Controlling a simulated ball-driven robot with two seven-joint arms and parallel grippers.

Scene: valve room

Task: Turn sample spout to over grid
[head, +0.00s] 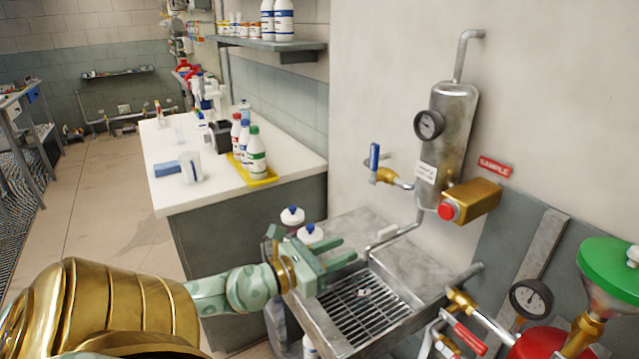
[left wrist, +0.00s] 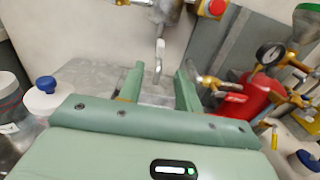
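The sample spout (head: 402,232) is a thin grey pipe that leaves the bottom of the metal sample cylinder (head: 455,115) and bends down to the left over the sink's back left part. The grid (head: 362,305) is a dark slatted grating in the metal sink (head: 425,262), in front of and below the spout. My left gripper (head: 350,249) is open and empty, its fingers pointing at the spout's end over the sink's left side. In the left wrist view the spout (left wrist: 158,58) shows between the two spread fingers (left wrist: 159,68), with no clear contact. My right gripper is out of view.
A blue-handled valve (head: 375,158) and a brass box with a red button (head: 446,211) are on the wall. A red vessel with a gauge (head: 531,297) is at right.

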